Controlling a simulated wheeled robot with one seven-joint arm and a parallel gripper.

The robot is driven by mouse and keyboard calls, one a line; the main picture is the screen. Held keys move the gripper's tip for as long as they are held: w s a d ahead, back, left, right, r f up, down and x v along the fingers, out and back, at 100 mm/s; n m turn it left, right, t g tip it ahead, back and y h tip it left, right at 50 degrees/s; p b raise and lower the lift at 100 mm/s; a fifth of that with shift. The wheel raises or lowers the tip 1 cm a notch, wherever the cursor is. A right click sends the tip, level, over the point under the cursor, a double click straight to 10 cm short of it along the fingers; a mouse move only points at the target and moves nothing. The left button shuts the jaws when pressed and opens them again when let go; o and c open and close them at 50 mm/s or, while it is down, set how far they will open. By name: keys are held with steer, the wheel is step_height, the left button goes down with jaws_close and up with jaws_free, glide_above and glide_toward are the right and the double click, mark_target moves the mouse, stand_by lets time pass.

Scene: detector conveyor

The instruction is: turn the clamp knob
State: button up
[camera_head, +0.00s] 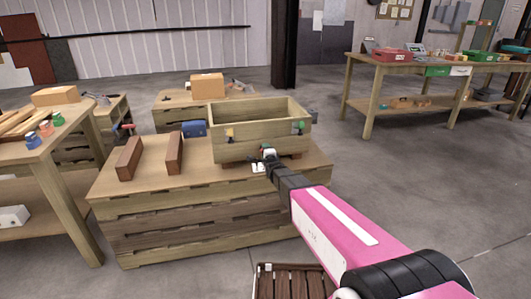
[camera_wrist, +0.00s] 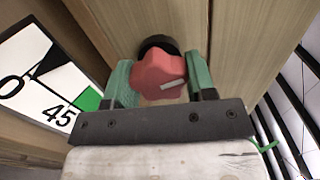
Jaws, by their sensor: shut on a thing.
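The red clamp knob (camera_wrist: 160,75) is lobed, with a pale mark line on its face. It sits on a dark round base on a wooden panel in the wrist view. My gripper (camera_wrist: 161,68) has its green fingers on either side of the knob and is shut on it. A white dial card (camera_wrist: 35,75) with "0", "45" and a green sector lies left of the knob. In the head view my gripper (camera_head: 269,153) is at the front of the wooden box (camera_head: 235,148), and the knob is mostly hidden there.
The box stands on a wooden pallet-like bench (camera_head: 190,210). A yellow knob (camera_head: 229,132) and a green knob (camera_head: 298,127) are on its front. Two brown blocks (camera_head: 129,156) and a blue object (camera_head: 194,129) stand to its left. A slatted crate (camera_head: 290,283) is on the floor.

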steer(key=o, duration=0.9)
steer(key=shift+s, duration=0.15)
steer(key=v, duration=1)
steer(key=shift+s+d, duration=0.1)
steer(key=shift+s, duration=0.2)
